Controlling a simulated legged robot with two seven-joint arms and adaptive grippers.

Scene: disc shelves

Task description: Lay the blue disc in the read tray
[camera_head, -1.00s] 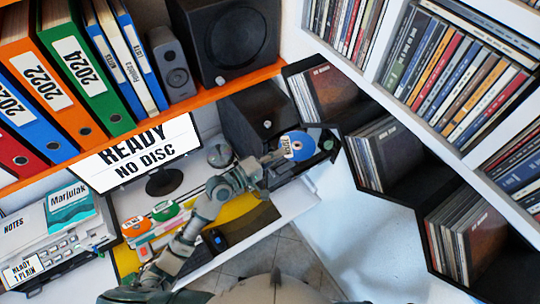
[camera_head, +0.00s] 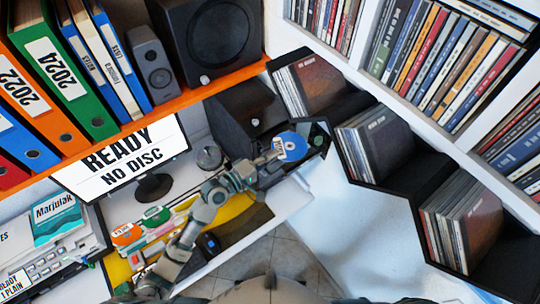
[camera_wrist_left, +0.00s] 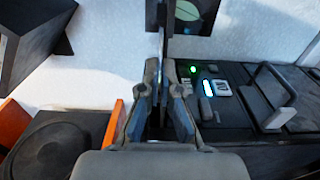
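The blue disc (camera_head: 291,147), with a white label on its left part, is at the tip of my left gripper (camera_head: 268,160) in the head view. It is held above the right end of the desk, in front of a dark device (camera_head: 318,138). In the left wrist view the two fingers of my left gripper (camera_wrist_left: 160,88) are nearly together, with a thin dark edge between them, likely the disc seen edge-on. A black unit with a green light (camera_wrist_left: 230,90) lies beyond the fingers. I cannot make out the read tray clearly. My right gripper is not in view.
A monitor (camera_head: 127,158) reads "READY NO DISC". An orange shelf (camera_head: 180,101) with binders and speakers overhangs the desk. Black hexagonal shelves (camera_head: 345,160) with sleeves stand to the right. A black box (camera_head: 245,115) stands behind the gripper. Orange and green labelled items (camera_head: 127,234) lie on the desk.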

